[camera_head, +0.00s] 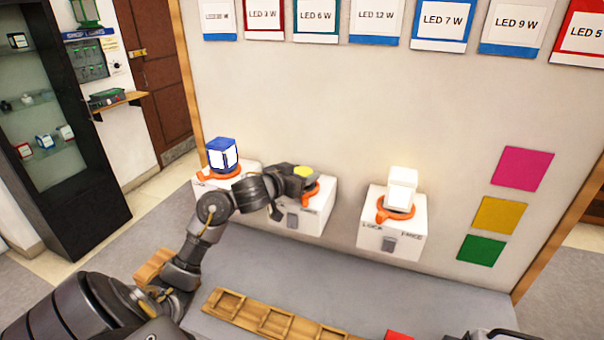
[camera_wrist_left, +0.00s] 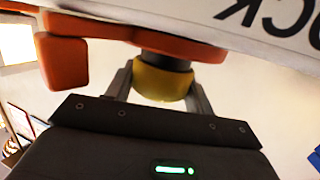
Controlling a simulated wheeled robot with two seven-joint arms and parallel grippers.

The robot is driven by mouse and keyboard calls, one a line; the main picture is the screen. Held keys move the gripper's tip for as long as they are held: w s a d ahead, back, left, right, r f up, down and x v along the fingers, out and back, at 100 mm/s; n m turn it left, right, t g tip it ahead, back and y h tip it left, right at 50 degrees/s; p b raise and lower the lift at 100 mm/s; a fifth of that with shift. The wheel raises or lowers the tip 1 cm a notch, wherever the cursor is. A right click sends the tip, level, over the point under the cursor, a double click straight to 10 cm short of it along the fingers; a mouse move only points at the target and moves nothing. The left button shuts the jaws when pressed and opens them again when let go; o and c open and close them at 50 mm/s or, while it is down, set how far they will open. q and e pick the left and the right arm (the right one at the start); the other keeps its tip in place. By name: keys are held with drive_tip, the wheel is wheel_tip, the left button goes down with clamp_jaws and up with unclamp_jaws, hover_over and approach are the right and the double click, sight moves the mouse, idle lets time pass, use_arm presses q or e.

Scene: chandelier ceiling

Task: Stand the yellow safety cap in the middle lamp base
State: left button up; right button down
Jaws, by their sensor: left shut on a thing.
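The yellow safety cap (camera_head: 303,171) is at the top of the middle lamp base (camera_head: 314,218), a white box with an orange ring. My left gripper (camera_head: 296,180) is shut on the cap there. In the left wrist view the cap (camera_wrist_left: 160,82) sits between both fingers, close against a dark round part inside the orange ring (camera_wrist_left: 130,36). I cannot tell whether the cap is seated in the base. My left gripper and wrist hide part of the middle base in the head view.
The left base (camera_head: 205,183) holds a blue and white box. The right base (camera_head: 376,236) holds a white box. A wooden tray (camera_head: 268,318) with compartments lies in front. Coloured squares are on the wall at right; a dark glass cabinet (camera_head: 68,145) stands at left.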

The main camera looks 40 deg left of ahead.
use_arm(q)
drive_tip(key=shift+f, duration=0.3)
drive_tip(key=o, duration=1)
drive_tip(key=shift+o, duration=0.2)
drive_tip(key=shift+s, duration=0.1)
drive_tip(key=s+r, duration=0.2)
drive_tip(key=s, duration=0.8)
drive_tip(key=shift+s+d+r, duration=0.15)
drive_tip(key=shift+s+d, duration=0.05)
drive_tip(key=shift+s, duration=0.05)
